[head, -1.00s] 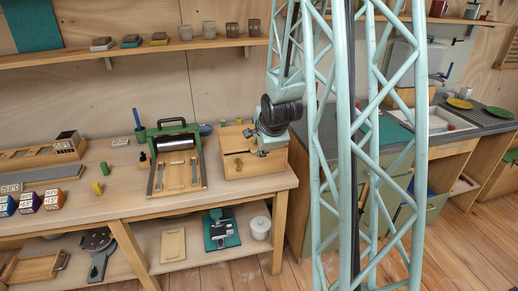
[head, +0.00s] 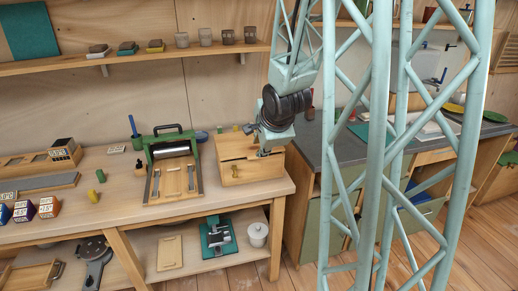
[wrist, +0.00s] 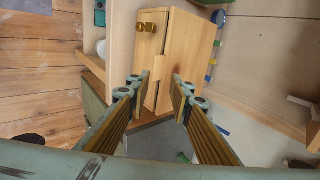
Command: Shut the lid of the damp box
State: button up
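The damp box appears to be the pale wooden box (head: 250,171) at the right end of the workbench. In the wrist view the box (wrist: 188,55) has brass fittings (wrist: 147,27) at one end and a small wooden tab (wrist: 158,88) at its near edge. My gripper (wrist: 160,83) is open, with its fingers apart on either side of the tab's area. In the head view my gripper (head: 265,153) is at the right side of the box top and hides part of it. I cannot tell exactly how far the lid stands open.
A green-framed roller press (head: 175,165) stands on the workbench (head: 120,205) just left of the box. A wall shelf (head: 130,55) with small blocks and cups runs above. A grey counter (head: 318,140) is to the right. A white jar (head: 257,234) stands on the lower shelf.

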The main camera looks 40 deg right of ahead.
jog(key=shift+v, duration=0.85)
jog(key=shift+c, duration=0.7)
jog(key=shift+d, duration=0.1)
jog(key=c, duration=0.5)
jog(key=shift+w+d+r+p, duration=0.15)
jog(key=shift+p, duration=0.2)
grip_shut()
jog(key=w+d+r+g+y+p, duration=0.3)
jog(key=w+r+g+p, duration=0.3)
jog(key=p, duration=1.7)
jog(key=shift+w+d+g+y, duration=0.3)
jog(key=shift+w+g+y, duration=0.1)
jog(key=shift+w+g, duration=0.65)
